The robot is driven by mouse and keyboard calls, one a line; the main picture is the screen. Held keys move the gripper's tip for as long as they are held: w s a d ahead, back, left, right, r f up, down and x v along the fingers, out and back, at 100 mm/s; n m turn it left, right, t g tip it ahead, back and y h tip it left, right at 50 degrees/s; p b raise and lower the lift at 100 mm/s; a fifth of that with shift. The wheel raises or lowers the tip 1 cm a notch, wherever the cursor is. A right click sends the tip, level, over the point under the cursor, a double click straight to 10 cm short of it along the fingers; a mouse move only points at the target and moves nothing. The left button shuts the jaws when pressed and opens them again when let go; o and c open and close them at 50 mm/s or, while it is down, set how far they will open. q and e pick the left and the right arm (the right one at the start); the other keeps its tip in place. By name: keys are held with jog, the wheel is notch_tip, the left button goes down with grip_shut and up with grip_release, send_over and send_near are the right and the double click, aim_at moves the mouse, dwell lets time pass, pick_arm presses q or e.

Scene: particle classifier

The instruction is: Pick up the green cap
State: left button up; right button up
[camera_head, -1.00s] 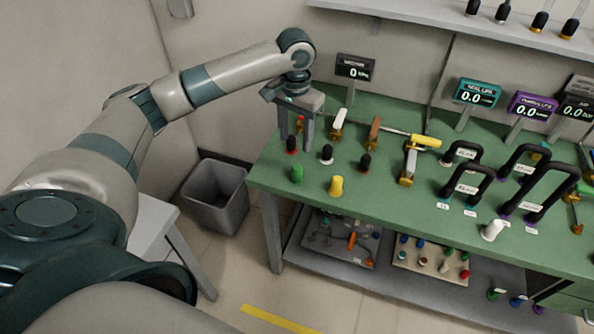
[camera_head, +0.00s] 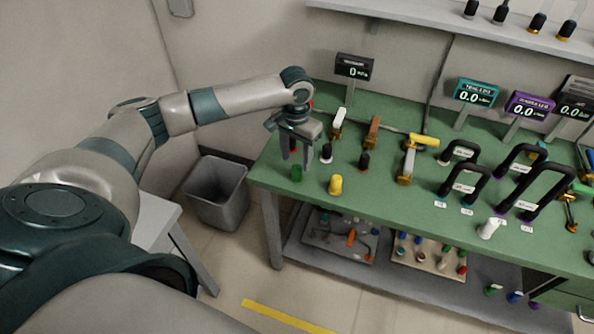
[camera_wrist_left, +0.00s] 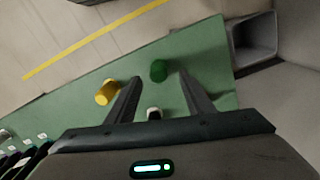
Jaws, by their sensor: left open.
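The green cap (camera_head: 297,174) stands upright on the green table near its left front corner. My left gripper (camera_head: 296,161) is open, pointing down just behind and above the cap in the head view. In the left wrist view the green cap (camera_wrist_left: 158,71) shows between the lines of the two fingers, near the fingertips (camera_wrist_left: 161,80). I cannot tell the exact height gap, and nothing is held. My right gripper is not in view.
A yellow cap (camera_head: 335,184) stands right of the green cap. Black-topped knobs, one white-based (camera_head: 326,152) and one red-based (camera_head: 364,161), stand behind. A grey bin (camera_head: 218,195) is on the floor left of the table. Handled valves (camera_head: 408,165) stand further right.

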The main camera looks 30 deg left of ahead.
aim_at(297, 166)
pick_arm(q)
jog(key=shift+f, duration=0.35)
notch_tip(297, 166, down, 3)
jog(key=shift+d+f+p, duration=0.1)
jog(key=shift+d+p, duration=0.05)
jog(key=shift+p, duration=0.7)
jog(key=shift+f, duration=0.45)
jog(key=c, duration=1.1)
